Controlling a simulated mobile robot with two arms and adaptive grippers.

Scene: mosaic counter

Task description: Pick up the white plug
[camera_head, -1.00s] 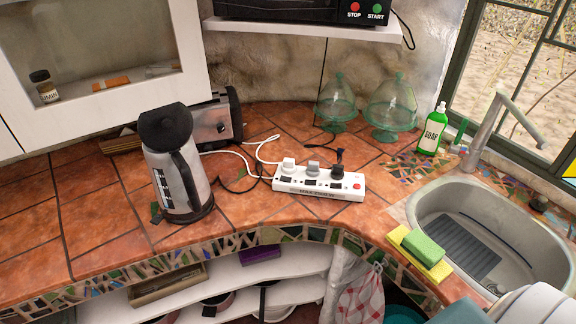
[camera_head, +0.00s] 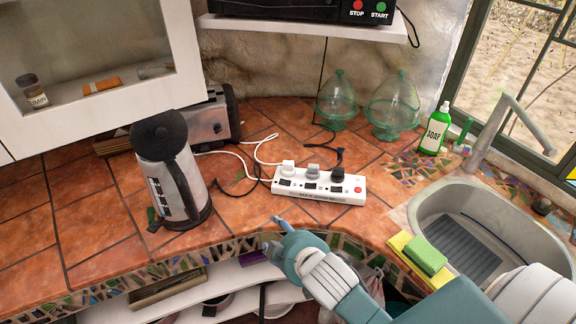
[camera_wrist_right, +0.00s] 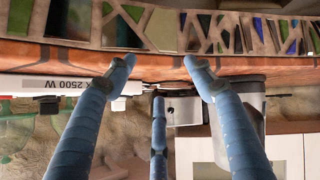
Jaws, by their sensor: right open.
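The white plug (camera_head: 288,166) sits upright at the left end of a white power strip (camera_head: 318,190) on the tiled counter. A grey plug (camera_head: 313,169) and a black plug (camera_head: 338,173) stand to its right. My right gripper (camera_head: 272,232) is open and empty at the counter's front edge, in front of and a little left of the strip, apart from the plug. In the right wrist view, the fingers (camera_wrist_right: 160,75) are spread, with part of the strip (camera_wrist_right: 50,84) at left. I cannot make out the white plug there. My left gripper is not in view.
A kettle (camera_head: 171,180) stands left of the strip, with a toaster (camera_head: 210,118) behind it. White and black cables lie behind the strip. Glass domes (camera_head: 392,103), green soap (camera_head: 435,132), sponges (camera_head: 424,254) and a sink (camera_head: 428,211) are to the right.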

